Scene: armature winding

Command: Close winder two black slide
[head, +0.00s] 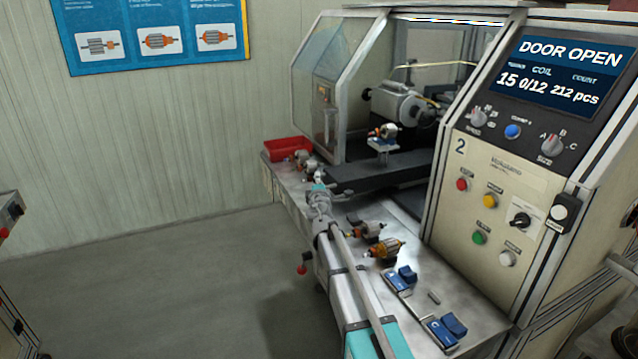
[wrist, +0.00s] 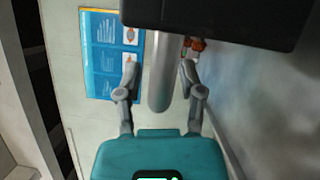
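The black slide (head: 390,170) of winder two sticks out of the open machine front toward the left. A small armature (head: 386,130) rests on a holder (head: 383,146) on the slide. My gripper (head: 319,190) is at the slide's outer left end. In the wrist view the slide's dark end (wrist: 215,18) fills the top, and a grey round bar (wrist: 160,75) runs from it between the fingers of my gripper (wrist: 159,72). The fingers are open, one on each side of the bar, with a visible gap on both sides. The head view does not clearly show the bar.
The winder's display (head: 565,68) reads DOOR OPEN. A red bin (head: 287,147) with parts nearby stands at the bench's far left. Copper armatures (head: 383,249) and blue blocks (head: 453,326) lie on the near bench. A red-knobbed lever (head: 303,268) hangs at the bench's front.

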